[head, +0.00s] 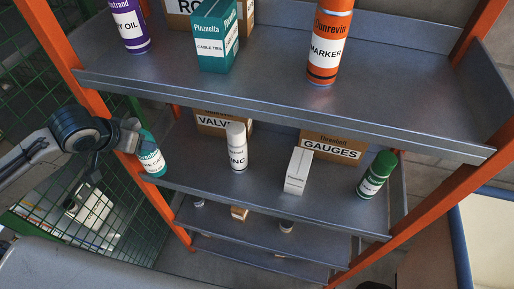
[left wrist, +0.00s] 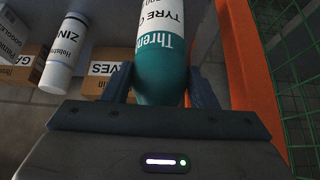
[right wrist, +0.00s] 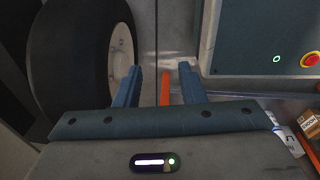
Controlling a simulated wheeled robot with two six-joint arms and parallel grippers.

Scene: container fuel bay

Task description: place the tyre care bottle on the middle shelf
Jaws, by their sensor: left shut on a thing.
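The tyre care bottle (head: 152,160), teal with a white label, is at the left end of the second shelf down (head: 262,193) in the head view. My left gripper (head: 135,138) is shut on it near its teal end. The left wrist view shows the bottle (left wrist: 162,55) between the two fingers (left wrist: 160,84). The bottle is slightly tilted in the head view; I cannot tell whether its base touches the shelf. My right gripper (right wrist: 160,72) is open and empty in the right wrist view, away from the shelf.
The second shelf holds a white zinc can (head: 237,148), a valves box (head: 215,122), a gauges box (head: 335,147), a white carton (head: 298,171) and a green-capped bottle (head: 377,175). An orange post (head: 55,45) and green mesh (head: 30,90) stand left. The upper shelf (head: 270,95) overhangs.

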